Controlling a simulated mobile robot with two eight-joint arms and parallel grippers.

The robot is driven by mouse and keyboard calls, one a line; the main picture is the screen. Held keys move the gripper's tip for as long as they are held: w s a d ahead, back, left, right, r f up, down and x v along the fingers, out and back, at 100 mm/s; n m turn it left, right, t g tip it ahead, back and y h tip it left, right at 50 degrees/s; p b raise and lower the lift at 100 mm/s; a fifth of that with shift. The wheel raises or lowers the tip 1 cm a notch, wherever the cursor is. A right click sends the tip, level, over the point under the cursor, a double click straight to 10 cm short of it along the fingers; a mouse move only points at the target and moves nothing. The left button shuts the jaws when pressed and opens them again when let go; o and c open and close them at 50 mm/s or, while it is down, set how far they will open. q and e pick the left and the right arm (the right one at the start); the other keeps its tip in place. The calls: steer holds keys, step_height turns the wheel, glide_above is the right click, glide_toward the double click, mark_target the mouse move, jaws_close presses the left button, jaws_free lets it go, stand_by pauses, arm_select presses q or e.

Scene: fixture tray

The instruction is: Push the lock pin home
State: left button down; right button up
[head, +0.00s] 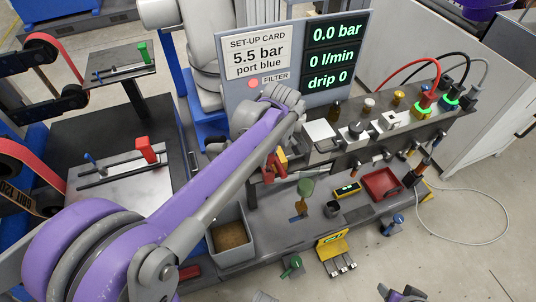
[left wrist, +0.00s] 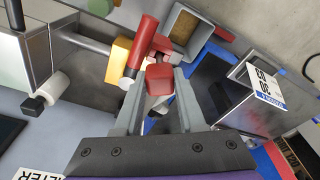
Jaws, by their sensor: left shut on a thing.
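My left gripper (head: 272,163) reaches over the tray fixture from the left. In the left wrist view, its fingers (left wrist: 160,82) are shut on a small red block (left wrist: 160,76), which looks like the head of the lock pin. Next to it are a yellow block (left wrist: 121,56) and a red cylindrical handle (left wrist: 142,45) with a pale tip. In the head view the yellow block (head: 282,158) shows just beside the gripper; the arm hides much of this area. How deep the pin sits cannot be seen. My right gripper (head: 403,293) shows partly at the bottom edge, its opening unclear.
The set-up card panel (head: 258,57) stands behind, reading 5.5 bar, port blue. A grey bin (head: 231,236) is close by the arm. A red tray (head: 381,184) and a dark cup (head: 332,209) stand on the lower deck. Hoses plug in at the right end.

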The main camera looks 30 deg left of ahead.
stand_by(0.3)
arm_select(q)
steer(key=shift+c, duration=2.1)
jaws_free()
step_height(320, 180, up, 11)
steer(key=d+p, duration=0.1)
steer(key=d, duration=0.1)
steer(key=s+d+f+m+t+h+p, duration=0.1)
steer(key=s+d+f+m+t+p, duration=0.1)
steer(key=s+f+m, duration=0.2)
steer(key=s+d+f+m+t+p, duration=0.2)
steer(key=s+f+m, duration=0.3)
steer(key=s+m, duration=0.6)
steer(key=shift+s+d+m+t+h+p, duration=0.25)
steer(key=shift+d+m+t+h+p, duration=0.15)
steer(key=shift+m+t+p, duration=0.15)
